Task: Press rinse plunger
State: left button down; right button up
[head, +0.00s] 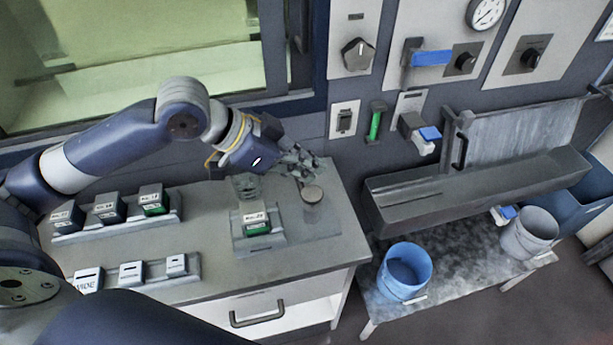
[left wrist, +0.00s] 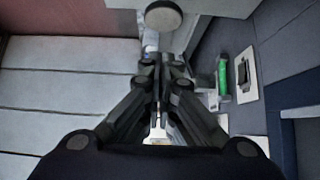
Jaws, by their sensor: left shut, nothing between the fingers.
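The rinse plunger appears to be the round, pale-topped knob (head: 313,194) near the right end of the grey counter. Its round top also shows at the upper edge of the left wrist view (left wrist: 163,15). My right gripper is not in view.
A small block with a green front (head: 256,222) stands in a holder left of the knob. Racks of labelled blocks (head: 108,212) line the counter's left. A long trough (head: 470,190), a blue bucket (head: 404,272) and a grey bucket (head: 530,235) are to the right. Controls cover the wall behind.

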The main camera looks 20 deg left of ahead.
aim_at(311, 194)
pick_arm(q)
notch_tip(311, 194, down, 3)
jog(key=shift+r, duration=0.15)
jog(key=shift+f, duration=0.7)
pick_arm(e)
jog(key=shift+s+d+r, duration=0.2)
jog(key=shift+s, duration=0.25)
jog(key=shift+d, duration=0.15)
pick_arm(q)
jog(key=shift+f, duration=1.45)
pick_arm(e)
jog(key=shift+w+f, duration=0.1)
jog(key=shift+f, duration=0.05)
pick_arm(q)
jog(key=shift+s, duration=0.1)
